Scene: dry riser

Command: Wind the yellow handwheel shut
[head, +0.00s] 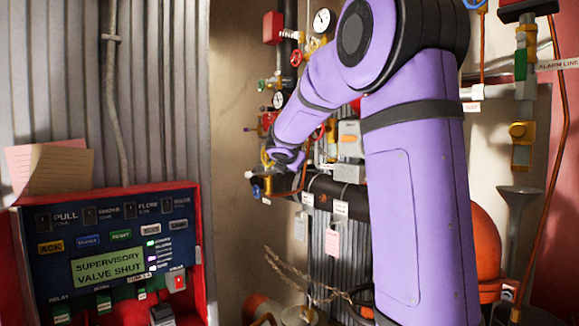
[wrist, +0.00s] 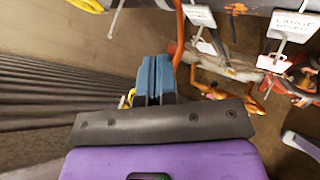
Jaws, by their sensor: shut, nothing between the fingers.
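The yellow handwheel (head: 266,159) shows in the head view as a partly hidden yellow curve beside the end of my purple arm. In the wrist view, a yellow curved piece (wrist: 90,4) is cut off at the top left edge, probably part of the wheel. My gripper (wrist: 156,72) has its blue fingers pressed together, with nothing visible between them. In the head view, my gripper (head: 262,186) is small and dark, just below the yellow curve. Whether it touches the wheel cannot be told.
Dark horizontal pipework (head: 330,192) with hanging tags (head: 332,240) runs right of my gripper. Gauges (head: 323,20) and red valves stand above. A red alarm panel (head: 108,255) at left reads "SUPERVISORY VALVE SHUT". Bare wall (head: 235,120) lies left of the pipework.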

